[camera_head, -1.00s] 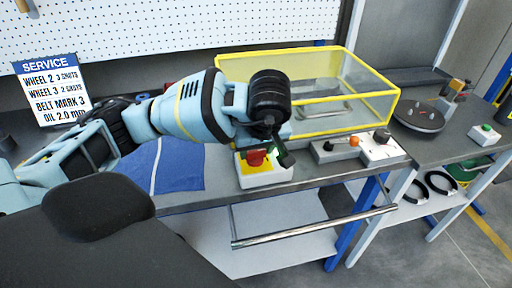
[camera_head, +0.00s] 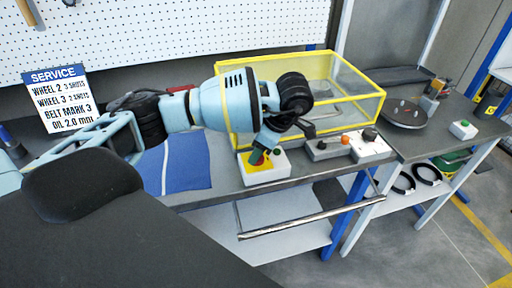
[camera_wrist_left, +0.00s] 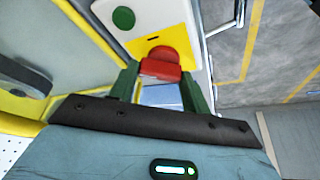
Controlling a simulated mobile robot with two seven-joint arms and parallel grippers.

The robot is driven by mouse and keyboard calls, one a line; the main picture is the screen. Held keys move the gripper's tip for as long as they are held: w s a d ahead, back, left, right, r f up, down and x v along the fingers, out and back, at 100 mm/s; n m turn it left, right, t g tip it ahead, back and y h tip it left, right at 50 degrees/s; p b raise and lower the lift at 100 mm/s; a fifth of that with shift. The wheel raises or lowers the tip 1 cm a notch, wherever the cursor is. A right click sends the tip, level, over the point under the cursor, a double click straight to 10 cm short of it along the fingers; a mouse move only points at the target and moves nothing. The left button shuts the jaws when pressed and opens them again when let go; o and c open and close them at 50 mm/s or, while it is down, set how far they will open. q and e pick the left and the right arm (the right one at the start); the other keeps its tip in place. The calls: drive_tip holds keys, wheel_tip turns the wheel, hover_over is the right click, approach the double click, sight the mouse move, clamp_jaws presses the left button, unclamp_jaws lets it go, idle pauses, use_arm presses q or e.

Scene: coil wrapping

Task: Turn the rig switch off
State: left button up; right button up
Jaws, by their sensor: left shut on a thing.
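The rig switch (camera_head: 265,177) is a white box with a yellow plate at the front edge of the bench in the head view. In the left wrist view its red knob (camera_wrist_left: 162,62) stands on the yellow plate (camera_wrist_left: 172,42), with a green button (camera_wrist_left: 123,18) beside it. My left gripper (camera_head: 259,157) comes down on the box and is shut on the red knob, with its green fingers on either side. The fingers hide most of the knob in the head view. My right gripper is not in view.
A yellow-framed clear guard (camera_head: 350,68) stands close behind the switch. A grey box with an orange knob (camera_head: 345,139) and a white box with a black knob (camera_head: 370,147) sit to the right. A blue cloth (camera_head: 185,165) lies left. A metal rail (camera_head: 310,217) runs in front.

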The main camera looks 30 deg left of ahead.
use_arm(q)
drive_tip(key=n+g, duration=0.1)
drive_tip(key=n, duration=0.2)
drive_tip(key=shift+r+p, duration=0.15)
drive_tip(key=shift+p, duration=0.15)
drive_tip(key=n+g+h, duration=0.1)
drive_tip(key=n, duration=0.2)
drive_tip(key=shift+w+a+p, duration=0.1)
drive_tip(key=shift+p, duration=0.2)
drive_tip(key=shift+n+h, duration=0.3)
drive_tip(key=shift+n, duration=0.3)
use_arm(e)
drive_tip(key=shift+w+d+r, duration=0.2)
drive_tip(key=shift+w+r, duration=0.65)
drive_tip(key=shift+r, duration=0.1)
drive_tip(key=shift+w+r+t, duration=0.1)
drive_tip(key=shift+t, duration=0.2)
use_arm(q)
drive_tip(key=o, duration=1)
drive_tip(key=v, duration=0.7)
drive_tip(key=shift+w+r, duration=0.2)
drive_tip(key=shift+w, duration=0.05)
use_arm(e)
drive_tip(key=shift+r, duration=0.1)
